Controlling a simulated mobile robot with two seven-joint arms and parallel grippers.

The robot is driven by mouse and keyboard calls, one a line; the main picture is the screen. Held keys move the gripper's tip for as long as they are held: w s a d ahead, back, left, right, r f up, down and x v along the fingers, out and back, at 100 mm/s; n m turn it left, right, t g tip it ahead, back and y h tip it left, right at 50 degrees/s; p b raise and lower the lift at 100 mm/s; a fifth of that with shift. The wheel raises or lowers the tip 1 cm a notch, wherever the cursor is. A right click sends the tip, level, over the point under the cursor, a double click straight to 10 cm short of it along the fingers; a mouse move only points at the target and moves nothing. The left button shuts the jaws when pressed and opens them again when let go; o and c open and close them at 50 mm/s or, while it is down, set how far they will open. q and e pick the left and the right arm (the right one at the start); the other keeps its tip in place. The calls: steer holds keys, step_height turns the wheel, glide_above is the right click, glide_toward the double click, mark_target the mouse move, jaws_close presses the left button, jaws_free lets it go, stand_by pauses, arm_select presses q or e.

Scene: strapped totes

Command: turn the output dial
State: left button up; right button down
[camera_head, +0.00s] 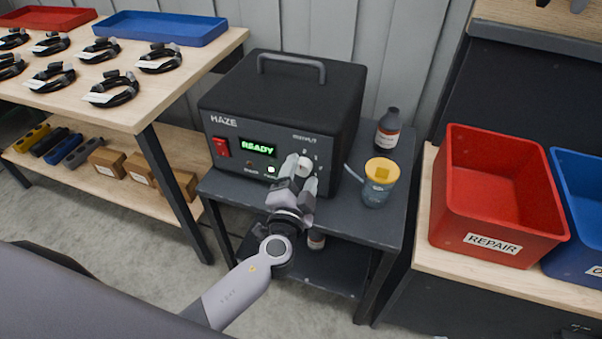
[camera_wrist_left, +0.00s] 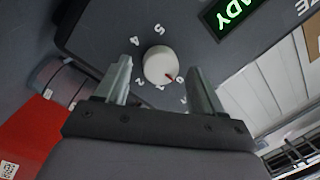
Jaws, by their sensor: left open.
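The output dial is a round white knob (camera_head: 305,166) on the front of the black HAZE machine (camera_head: 231,148), right of its green READY display (camera_head: 258,147). My left gripper (camera_head: 297,172) is in front of the dial with its fingers apart. In the left wrist view the dial (camera_wrist_left: 160,65) sits between the two open fingertips (camera_wrist_left: 158,72), with a visible gap on each side. Its red pointer mark faces the lower right, near the low end of the printed numbers. My right gripper is not in view.
The machine stands on a dark cart (camera_head: 340,222). A jar with a yellow lid (camera_head: 380,180) and a dark bottle (camera_head: 388,132) stand right of it. A red REPAIR tote (camera_head: 490,200) is further right. A wooden table (camera_head: 125,60) with cable coils is at left.

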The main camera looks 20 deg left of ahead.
arm_select(q)
steer(key=shift+w, duration=0.2)
steer(key=c, duration=1.1)
steer(key=shift+o, duration=0.2)
steer(key=shift+f+m+b, duration=0.1)
steer(key=shift+m+b, duration=0.2)
steer(key=shift+b, duration=0.05)
steer(key=shift+m, duration=0.3)
steer(key=m+b, duration=0.2)
steer(key=m, duration=0.1)
steer(key=shift+f, duration=0.1)
steer(key=shift+m+t+h+b, duration=0.35)
steer(key=shift+m+b, duration=0.45)
steer(key=shift+m, duration=1.6)
